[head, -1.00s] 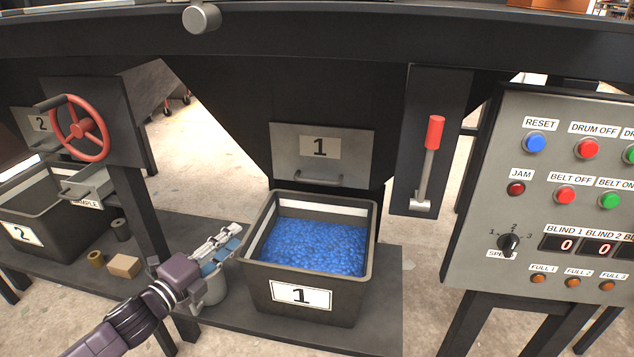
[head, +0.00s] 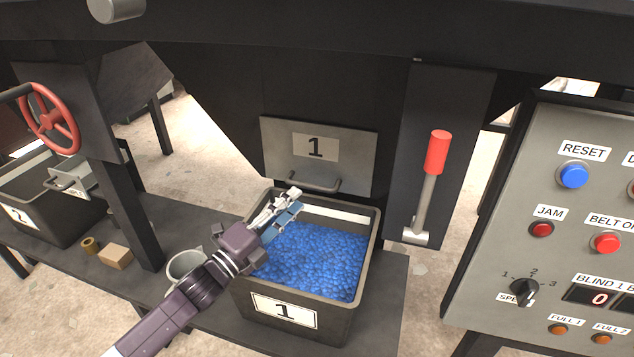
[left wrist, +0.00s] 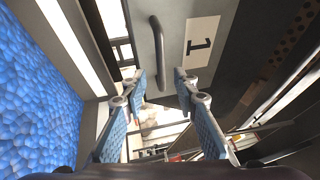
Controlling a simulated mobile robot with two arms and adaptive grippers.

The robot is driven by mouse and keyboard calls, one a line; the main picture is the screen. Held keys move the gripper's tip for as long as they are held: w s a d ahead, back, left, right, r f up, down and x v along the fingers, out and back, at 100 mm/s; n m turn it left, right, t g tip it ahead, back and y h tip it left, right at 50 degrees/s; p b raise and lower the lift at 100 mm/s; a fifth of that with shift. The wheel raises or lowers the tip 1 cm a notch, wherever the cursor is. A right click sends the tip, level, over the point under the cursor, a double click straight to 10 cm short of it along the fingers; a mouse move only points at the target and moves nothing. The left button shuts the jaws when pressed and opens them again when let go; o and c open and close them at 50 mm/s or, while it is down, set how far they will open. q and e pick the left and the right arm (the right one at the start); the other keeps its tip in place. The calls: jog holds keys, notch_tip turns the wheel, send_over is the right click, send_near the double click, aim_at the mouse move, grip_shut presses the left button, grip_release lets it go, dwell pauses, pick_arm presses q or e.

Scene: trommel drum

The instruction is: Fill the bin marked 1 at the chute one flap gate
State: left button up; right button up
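The bin marked 1 (head: 262,308) stands under the chute and holds blue granules (head: 318,262); their surface lies below a white band inside the far wall. The grey flap gate marked 1 (head: 352,158) hangs flat above the bin's back edge, with a bar handle (head: 314,185) near its lower edge. My left gripper (head: 293,200) is over the bin's left part, just below and left of the handle, apart from it. In the left wrist view its fingers (left wrist: 158,88) are spread and empty, with the handle (left wrist: 157,52) beyond them. My right gripper is not in view.
A red-gripped lever (head: 436,155) stands right of the gate. A control panel (head: 500,255) is at the far right. A pale cup (head: 183,268) and a small box (head: 115,257) are on the shelf left of the bin. A red handwheel (head: 50,120) is at the left.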

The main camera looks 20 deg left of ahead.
aim_at(310, 187)
pick_arm(q)
jog(key=shift+w+d+r, duration=0.2)
jog(key=shift+w+r, duration=0.1)
jog(key=shift+w, duration=0.15)
jog(key=shift+x, duration=2.75)
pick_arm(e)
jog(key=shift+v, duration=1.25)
pick_arm(q)
jog(key=shift+f, duration=0.15)
jog(key=shift+c, duration=0.5)
grip_shut()
